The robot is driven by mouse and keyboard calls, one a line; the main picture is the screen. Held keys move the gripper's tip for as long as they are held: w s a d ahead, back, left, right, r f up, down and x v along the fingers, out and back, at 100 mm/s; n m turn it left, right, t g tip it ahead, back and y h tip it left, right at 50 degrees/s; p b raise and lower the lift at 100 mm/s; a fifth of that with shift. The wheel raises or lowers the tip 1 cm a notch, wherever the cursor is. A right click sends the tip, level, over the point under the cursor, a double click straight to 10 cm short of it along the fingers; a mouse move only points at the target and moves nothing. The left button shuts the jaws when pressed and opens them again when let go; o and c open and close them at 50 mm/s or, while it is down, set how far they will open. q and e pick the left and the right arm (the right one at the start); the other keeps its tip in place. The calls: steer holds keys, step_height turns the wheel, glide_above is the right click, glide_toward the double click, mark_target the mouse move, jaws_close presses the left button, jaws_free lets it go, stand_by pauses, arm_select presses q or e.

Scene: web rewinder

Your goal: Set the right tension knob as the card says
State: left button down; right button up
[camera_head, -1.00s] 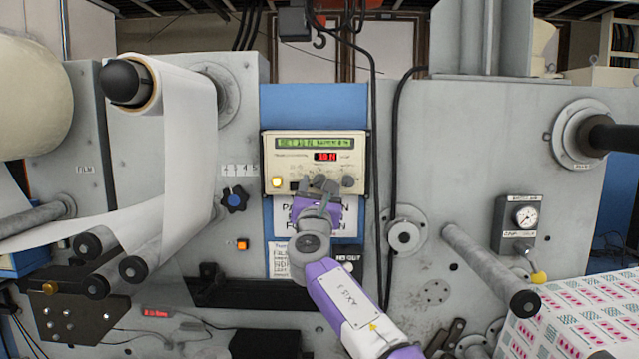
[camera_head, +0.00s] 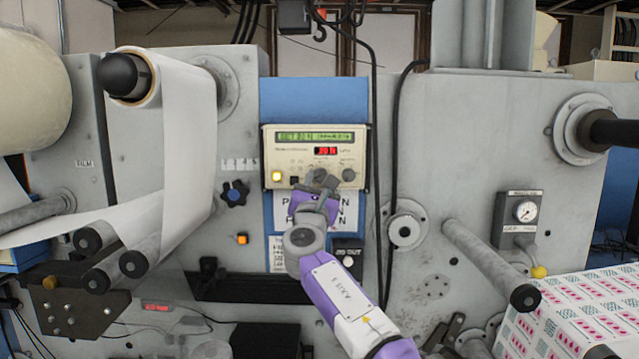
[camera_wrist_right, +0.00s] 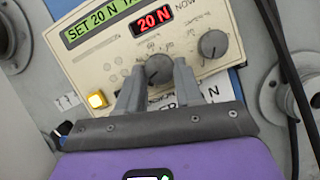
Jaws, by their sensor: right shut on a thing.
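The tension panel (camera_head: 285,150) is a cream box with a green text line and a red number. In the right wrist view the green display (camera_wrist_right: 100,24) reads "SET 20 N" with more text cut off. The red display (camera_wrist_right: 154,20) reads "20 N". My right gripper (camera_head: 320,181) is at the panel's lower edge. In its wrist view the fingers (camera_wrist_right: 158,80) are shut on the grey middle knob (camera_wrist_right: 158,67), one on each side. A second grey knob (camera_wrist_right: 213,44) sits to its right, untouched. My left gripper is out of view.
A lit yellow button (camera_head: 277,176) is at the panel's lower left. A white card (camera_head: 347,212) below the panel is partly hidden by my arm. A black cable hangs close right of the panel.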

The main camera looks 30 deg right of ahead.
steer(key=m+g, duration=0.1)
steer(key=m, duration=0.1)
steer(key=m+g+h+p, duration=0.1)
steer(key=m, duration=0.2)
steer(key=shift+w+a+r, duration=0.1)
steer(key=shift+a+r, duration=0.1)
steer(key=shift+m+g+h+p, duration=0.5)
steer(key=shift+m+g, duration=0.2)
steer(key=shift+m, duration=0.8)
steer(key=o, duration=1)
steer(key=shift+o, duration=0.2)
